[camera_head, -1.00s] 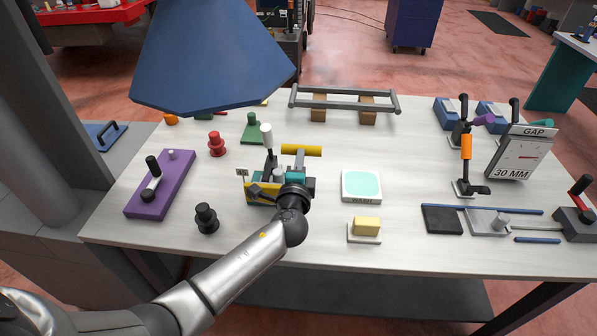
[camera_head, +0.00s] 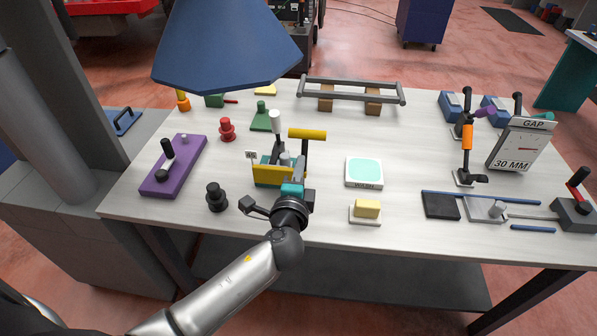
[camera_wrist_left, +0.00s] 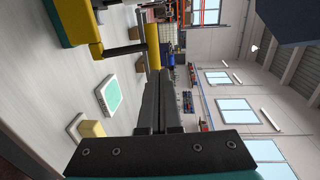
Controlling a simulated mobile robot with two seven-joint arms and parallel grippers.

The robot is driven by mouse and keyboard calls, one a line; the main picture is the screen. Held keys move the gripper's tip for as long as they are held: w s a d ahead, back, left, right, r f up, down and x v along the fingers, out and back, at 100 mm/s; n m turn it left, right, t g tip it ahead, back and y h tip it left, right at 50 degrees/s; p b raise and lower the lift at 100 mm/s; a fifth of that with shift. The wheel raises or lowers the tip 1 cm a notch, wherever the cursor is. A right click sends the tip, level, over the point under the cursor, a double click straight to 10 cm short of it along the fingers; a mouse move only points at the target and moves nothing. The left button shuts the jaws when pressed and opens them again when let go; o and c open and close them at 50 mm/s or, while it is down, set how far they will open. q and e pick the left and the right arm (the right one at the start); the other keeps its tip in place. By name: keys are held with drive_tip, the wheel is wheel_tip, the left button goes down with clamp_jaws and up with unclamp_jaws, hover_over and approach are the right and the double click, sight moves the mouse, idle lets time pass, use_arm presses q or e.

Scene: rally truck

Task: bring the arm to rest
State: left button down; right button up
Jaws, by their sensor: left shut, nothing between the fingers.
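My left arm comes in from the lower left in the head view. Its left gripper (camera_head: 299,167) points away over the front middle of the table, in front of a yellow and teal fixture (camera_head: 267,174). The fixture has an upright white-tipped lever (camera_head: 276,122) and a yellow crossbar handle (camera_head: 307,134). In the left wrist view the two dark fingers (camera_wrist_left: 165,90) lie together with nothing between them. The yellow handle (camera_wrist_left: 153,45) shows just past the fingertips there. I cannot tell whether they touch it. The gripper hides part of the fixture. My right gripper is not in view.
The white table (camera_head: 330,215) holds a black knob piece (camera_head: 216,198), a purple lever plate (camera_head: 174,166), a teal-topped wash pad (camera_head: 364,171), a yellow block (camera_head: 367,209) and a gap gauge (camera_head: 519,146). A blue hood-like shape (camera_head: 226,45) hangs at the upper left.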

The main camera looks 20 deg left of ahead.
use_arm(q)
drive_tip(key=s+f+n+g+h+b, duration=0.1)
drive_tip(key=s+f+g+b, duration=0.3)
drive_tip(key=f, duration=0.9)
drive_tip(key=s+f+n+g+h+b, duration=0.1)
drive_tip(key=s+f+n+g, duration=0.1)
drive_tip(key=s+f, duration=0.75)
drive_tip(key=s+f+n+g+h+b, duration=0.1)
drive_tip(key=s+f+g+b, duration=0.15)
drive_tip(key=f, duration=1.25)
drive_tip(key=s+f+n+g+b, duration=0.2)
drive_tip(key=s+f, duration=0.5)
drive_tip(key=s, duration=0.2)
drive_tip(key=s+d+f+n+g+h+b, duration=0.1)
drive_tip(key=s+f+n+g+b, duration=0.1)
drive_tip(key=s+f, duration=0.4)
drive_tip(key=s+f+n+g+b, duration=0.2)
drive_tip(key=s+f+n, duration=0.2)
drive_tip(key=s, duration=1)
wheel_tip(320, 180, down, 4)
drive_tip(key=shift+d+r+g+h, duration=0.2)
drive_tip(key=shift+d+g+h, duration=0.05)
drive_tip(key=shift+g+h, duration=0.1)
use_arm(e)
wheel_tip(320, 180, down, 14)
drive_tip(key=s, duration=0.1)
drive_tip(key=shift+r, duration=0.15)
